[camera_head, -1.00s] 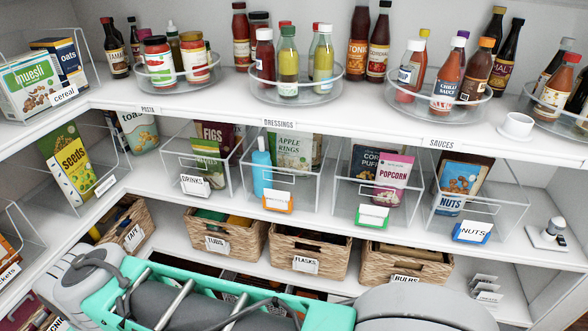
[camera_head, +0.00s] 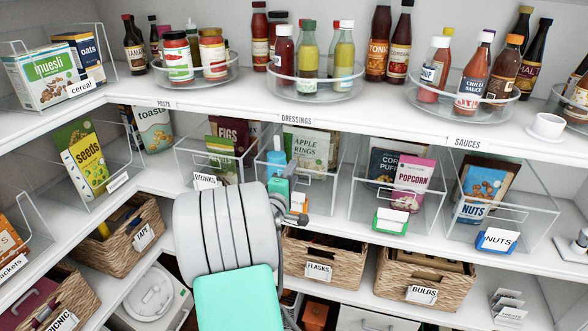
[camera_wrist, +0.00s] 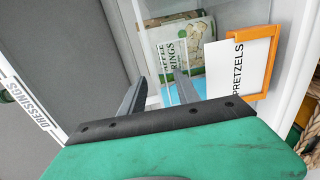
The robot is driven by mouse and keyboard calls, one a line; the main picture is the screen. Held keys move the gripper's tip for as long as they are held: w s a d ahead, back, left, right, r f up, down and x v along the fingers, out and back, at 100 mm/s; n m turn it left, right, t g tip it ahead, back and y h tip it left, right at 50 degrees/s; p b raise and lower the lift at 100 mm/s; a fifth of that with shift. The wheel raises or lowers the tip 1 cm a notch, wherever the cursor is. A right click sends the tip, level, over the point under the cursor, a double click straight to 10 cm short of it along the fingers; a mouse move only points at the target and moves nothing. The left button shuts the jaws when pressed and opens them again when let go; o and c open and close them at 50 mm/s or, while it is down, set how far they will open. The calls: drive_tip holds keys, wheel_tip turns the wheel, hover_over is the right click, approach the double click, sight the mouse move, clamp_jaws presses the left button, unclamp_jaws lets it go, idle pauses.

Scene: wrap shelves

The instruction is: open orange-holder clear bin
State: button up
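The clear bin with the orange holder (camera_head: 319,190) stands on the middle shelf. In the wrist view the orange holder (camera_wrist: 262,62) bears a white card reading PRETZELS and lies right of the fingers. My gripper (camera_wrist: 161,78) is open, with its two fingers apart at the bin's front. I cannot tell whether they touch the bin.
Clear bins flank it: a drinks bin (camera_head: 190,157) on the left, a green-holder bin (camera_head: 438,190) on the right. Wicker baskets, such as the flasks basket (camera_head: 345,262), stand below. The upper shelf edge (camera_head: 375,131) runs above, carrying bottles on turntables.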

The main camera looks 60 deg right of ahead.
drive_tip(key=shift+w+d, duration=0.25)
drive_tip(key=shift+d, duration=1)
clamp_jaws()
idle(0.4)
